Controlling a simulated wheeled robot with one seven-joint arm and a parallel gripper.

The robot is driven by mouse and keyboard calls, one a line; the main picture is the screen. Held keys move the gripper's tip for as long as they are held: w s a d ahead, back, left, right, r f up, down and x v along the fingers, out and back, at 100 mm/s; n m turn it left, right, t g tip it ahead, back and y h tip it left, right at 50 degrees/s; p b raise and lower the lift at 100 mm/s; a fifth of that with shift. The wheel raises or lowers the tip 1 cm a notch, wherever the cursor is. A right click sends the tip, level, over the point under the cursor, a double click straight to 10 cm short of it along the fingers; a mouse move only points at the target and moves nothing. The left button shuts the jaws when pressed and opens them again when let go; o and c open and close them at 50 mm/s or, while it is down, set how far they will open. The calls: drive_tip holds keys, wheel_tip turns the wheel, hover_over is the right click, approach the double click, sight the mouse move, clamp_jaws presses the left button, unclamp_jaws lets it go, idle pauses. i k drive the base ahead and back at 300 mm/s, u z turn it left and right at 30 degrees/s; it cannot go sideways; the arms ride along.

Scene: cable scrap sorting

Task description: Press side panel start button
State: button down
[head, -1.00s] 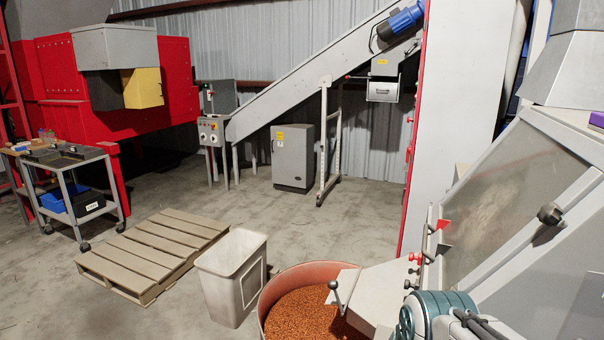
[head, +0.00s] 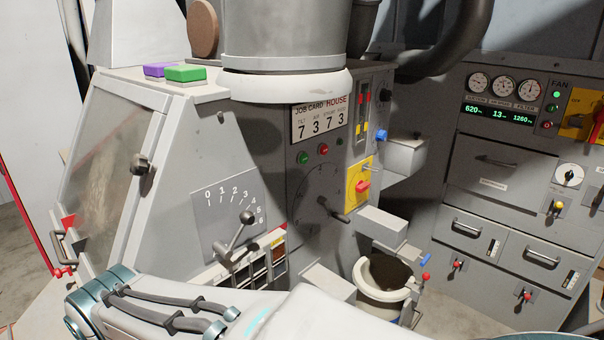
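The grey machine (head: 188,150) fills the left and middle of the head view. On its side panel a green button (head: 303,158) sits left of a red button (head: 323,149), under the job card plate (head: 319,120). No label on the buttons is readable. My white arm crosses the bottom of the picture, below and in front of the panel. My gripper is out of the picture, so its state and its distance from the buttons do not show.
A lever with a 0–6 scale (head: 227,210), a yellow plate with a red knob (head: 359,184) and a dial pointer (head: 333,208) surround the buttons. Grey blocks jut out below right. A fan cabinet (head: 492,165) stands at right. Some bare floor (head: 458,295) shows between.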

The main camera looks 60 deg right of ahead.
sight(303, 157)
drive_tip(key=z, duration=2.1)
